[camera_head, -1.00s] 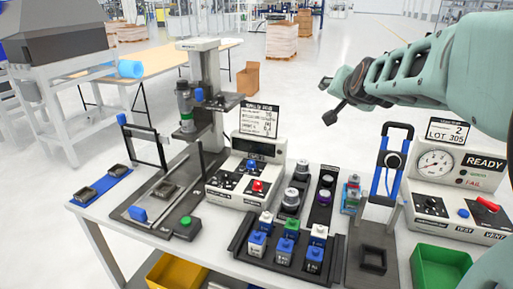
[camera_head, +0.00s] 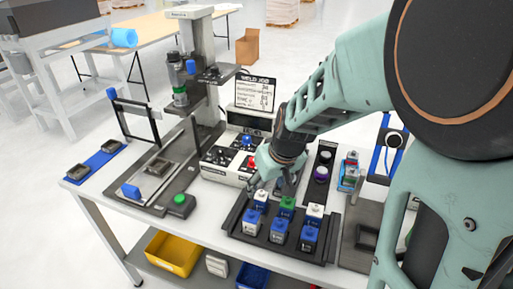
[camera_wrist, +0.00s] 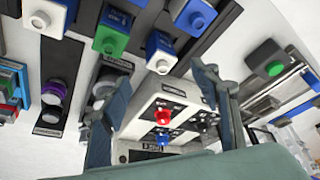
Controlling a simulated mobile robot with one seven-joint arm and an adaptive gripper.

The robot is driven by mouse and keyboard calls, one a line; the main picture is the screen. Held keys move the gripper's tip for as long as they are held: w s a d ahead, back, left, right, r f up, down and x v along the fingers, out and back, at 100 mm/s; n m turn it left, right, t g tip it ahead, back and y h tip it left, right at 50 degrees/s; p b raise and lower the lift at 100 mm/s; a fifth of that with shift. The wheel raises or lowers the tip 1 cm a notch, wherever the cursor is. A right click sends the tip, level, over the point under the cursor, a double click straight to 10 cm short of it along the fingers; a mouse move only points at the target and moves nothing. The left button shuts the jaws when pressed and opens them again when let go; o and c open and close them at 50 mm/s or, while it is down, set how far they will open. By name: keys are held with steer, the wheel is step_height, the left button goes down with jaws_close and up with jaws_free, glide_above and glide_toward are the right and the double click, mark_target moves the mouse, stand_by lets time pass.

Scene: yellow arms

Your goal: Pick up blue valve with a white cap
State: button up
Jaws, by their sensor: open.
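A blue valve with a white cap (camera_head: 260,199) stands at the back left of the dark rack (camera_head: 236,215) in the head view. In the wrist view the same valve (camera_wrist: 160,50) shows its white cap toward me, between and just beyond the fingertips. My gripper (camera_head: 277,188) is low over the back of the rack, pointing down. In the wrist view my gripper (camera_wrist: 161,78) is open and empty, fingers apart on either side of the cap's line. I cannot tell the exact gap to the cap.
Several blue valves stand in front. The controller box (camera_head: 221,164) with coloured knobs is close behind the gripper. A green button (camera_head: 180,201) lies left.

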mark_target(262, 192)
steer(key=shift+x, duration=3.15)
steer(key=shift+a, duration=0.15)
steer(key=c, duration=1.3)
